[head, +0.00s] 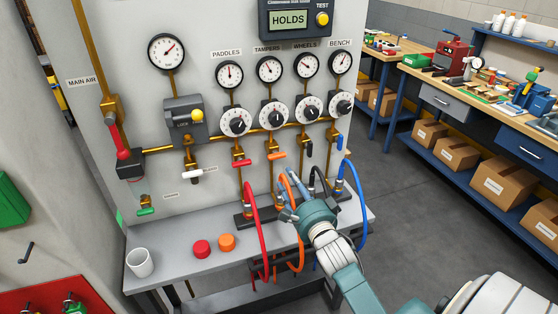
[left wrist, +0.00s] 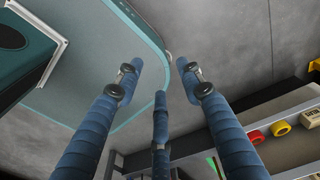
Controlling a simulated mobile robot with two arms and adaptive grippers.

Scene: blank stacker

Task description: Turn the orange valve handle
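The orange valve handle (head: 277,156) is a short bar on the brass pipe under the TAMPERS gauge and dial, lying roughly level. An orange hose (head: 302,245) hangs below it. My right gripper (head: 287,193) is in front of the panel, below and slightly right of the handle, apart from it in the picture. Its fingers look spread, close to the orange hose's upper end; whether they touch the hose I cannot tell. My left gripper (left wrist: 159,75) shows in the left wrist view with its blue fingers apart and nothing between them; it is not in the head view.
A red handle (head: 241,163) stands left of the orange one, black and blue ones right. Red (head: 264,230) and blue (head: 361,210) hoses hang beside my right gripper. The grey shelf (head: 180,262) holds a white cup (head: 140,262) and two round caps. Open floor lies right.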

